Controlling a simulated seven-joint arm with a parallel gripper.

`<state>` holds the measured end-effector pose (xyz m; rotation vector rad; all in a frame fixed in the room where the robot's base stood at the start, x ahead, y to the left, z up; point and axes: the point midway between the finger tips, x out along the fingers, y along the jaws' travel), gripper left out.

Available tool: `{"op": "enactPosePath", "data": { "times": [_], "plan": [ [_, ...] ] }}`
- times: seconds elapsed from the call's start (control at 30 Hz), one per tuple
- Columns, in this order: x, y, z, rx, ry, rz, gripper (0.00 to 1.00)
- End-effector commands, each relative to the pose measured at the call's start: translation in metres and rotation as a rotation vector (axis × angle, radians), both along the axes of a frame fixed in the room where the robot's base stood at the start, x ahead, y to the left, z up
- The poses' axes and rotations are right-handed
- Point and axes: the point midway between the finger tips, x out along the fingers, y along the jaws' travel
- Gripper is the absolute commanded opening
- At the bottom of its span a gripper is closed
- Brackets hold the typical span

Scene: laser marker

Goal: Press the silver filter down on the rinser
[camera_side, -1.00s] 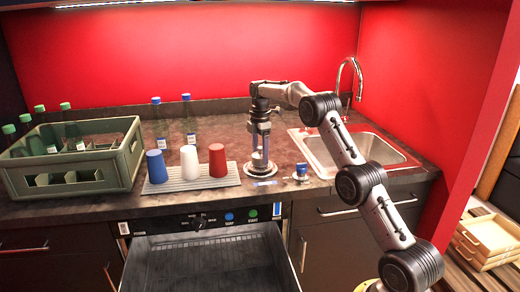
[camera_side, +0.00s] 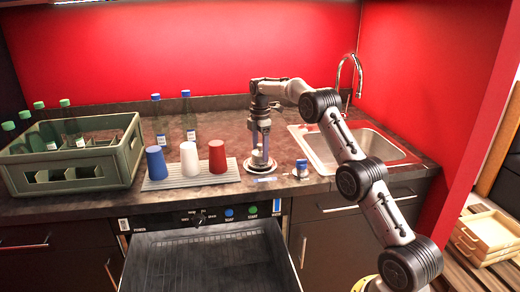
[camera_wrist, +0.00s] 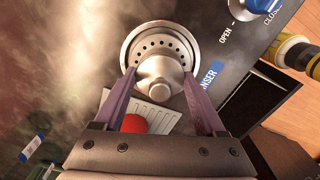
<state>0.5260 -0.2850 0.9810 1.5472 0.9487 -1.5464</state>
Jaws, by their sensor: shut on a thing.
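The rinser is a round silver base on the counter, seen in the side view (camera_side: 262,167) and the wrist view (camera_wrist: 128,44), where a ring of holes shows. The silver filter (camera_wrist: 160,90), a cone-shaped metal piece with a round knob, sits over the middle of the rinser. My gripper (camera_wrist: 160,76), with purple fingers, points down and is shut on the filter, one finger on each side; it also shows in the side view (camera_side: 261,147). The fingers hide part of the rinser. I cannot tell whether the filter is pressed fully down.
A blue-topped valve knob (camera_side: 301,168) stands right of the rinser. Blue (camera_side: 156,163), white (camera_side: 189,159) and red (camera_side: 217,158) cups stand on a drip mat to the left. A green crate (camera_side: 120,163) holds bottles.

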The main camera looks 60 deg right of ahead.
Motion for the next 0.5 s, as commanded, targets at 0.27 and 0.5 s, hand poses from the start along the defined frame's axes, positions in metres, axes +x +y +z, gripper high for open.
{"op": "enactPosePath", "data": {
  "times": [0.27,0.5],
  "plan": [
    [-0.0002,0.0001,-0.0036,0.0,0.0,0.0,0.15],
    [-0.0002,0.0001,-0.0068,0.0,0.0,0.0,0.15]
  ]
}}
